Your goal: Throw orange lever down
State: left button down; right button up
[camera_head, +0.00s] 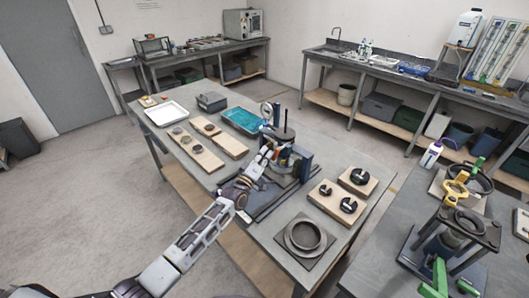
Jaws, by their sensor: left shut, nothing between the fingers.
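I cannot make out a clearly orange lever. A small machine (286,135) with a dark upright post and a round plate stands on the middle bench. My left gripper (264,155) is shut and empty, at the left front side of this machine. Whether it touches any part is too small to tell, and it hides some of the machine's lower front. A yellow handle-like part (455,192) shows on the right bench, beside a dark stand. My right gripper is not in view.
The middle bench (262,232) also holds a blue tray (243,121), a white tray (166,113), wooden boards with dark discs (342,200) and a round ring (305,236). A dark frame with green handles (462,232) stands at the right. Floor is open at left.

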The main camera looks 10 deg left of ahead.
pick_arm(q)
jog(key=shift+s+d+f+n, duration=0.25)
jog(key=shift+d+f+n, duration=0.2)
jog(key=shift+n, duration=0.05)
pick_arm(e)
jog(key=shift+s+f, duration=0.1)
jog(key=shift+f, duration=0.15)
pick_arm(q)
jog(key=shift+s+d+f, duration=0.1)
jog(key=shift+f, duration=0.1)
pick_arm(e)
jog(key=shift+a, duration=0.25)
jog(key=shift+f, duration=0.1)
